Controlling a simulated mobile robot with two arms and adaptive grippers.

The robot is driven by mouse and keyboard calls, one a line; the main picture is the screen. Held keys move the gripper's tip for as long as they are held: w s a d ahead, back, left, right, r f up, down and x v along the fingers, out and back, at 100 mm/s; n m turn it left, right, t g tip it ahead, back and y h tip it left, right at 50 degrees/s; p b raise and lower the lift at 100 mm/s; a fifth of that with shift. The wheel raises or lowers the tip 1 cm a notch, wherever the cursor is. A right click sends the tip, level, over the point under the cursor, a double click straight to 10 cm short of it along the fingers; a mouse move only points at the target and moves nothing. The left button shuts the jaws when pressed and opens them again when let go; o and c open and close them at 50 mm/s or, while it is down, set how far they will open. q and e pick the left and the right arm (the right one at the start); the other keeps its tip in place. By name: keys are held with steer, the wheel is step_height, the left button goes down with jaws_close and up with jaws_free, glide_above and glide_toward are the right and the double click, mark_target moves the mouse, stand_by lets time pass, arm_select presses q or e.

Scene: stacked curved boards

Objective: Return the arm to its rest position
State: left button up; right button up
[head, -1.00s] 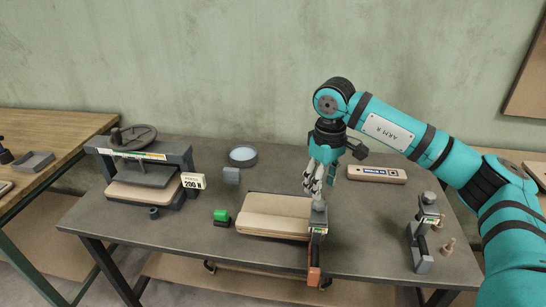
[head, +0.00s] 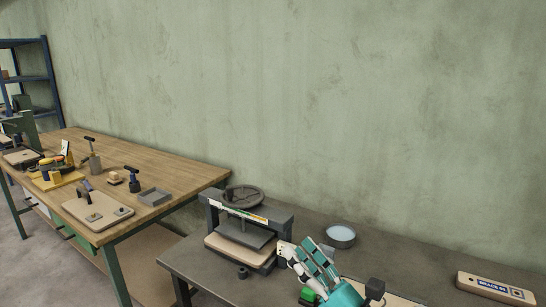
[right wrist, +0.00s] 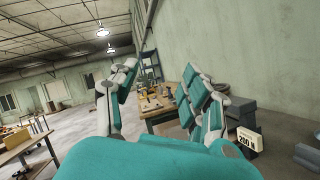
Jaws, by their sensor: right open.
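My right gripper (head: 306,266) shows at the bottom of the head view, over the grey table near the press. In the right wrist view its fingers (right wrist: 155,92) stand apart with nothing between them, pointing toward the room and the wooden bench. The rest of my right arm is mostly below the head view's lower edge. My left arm and left gripper are in neither view.
The press (head: 245,225) stands just left of my gripper on the grey table (head: 400,252). A wooden bench (head: 190,172) with tools is at the left.

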steer(key=s+d+f+m+g+h, duration=0.2)
steer(key=d+f+m+h, duration=0.5)
steer(key=f+m, duration=0.45)
steer(key=s+d+f+m+g+h, duration=0.25)
steer(key=d+f+m+h, duration=0.55)
steer(key=m, duration=0.7)
steer(key=s+f+m+g, duration=0.45)
steer(key=s+f, duration=0.25)
steer(key=s, duration=0.3)
steer(key=s+f+m+g, duration=0.4)
steer(key=s+f+m, duration=0.15)
steer(key=s, duration=0.45)
step_height(320, 180, down, 25)
steer(key=s+g, duration=0.2)
steer(key=s+d+f+n+g, duration=0.1)
steer(key=s+d+f, duration=0.2)
steer(key=s+f, duration=1.4)
steer(key=shift+d+f, duration=0.2)
steer(key=shift+f, duration=0.45)
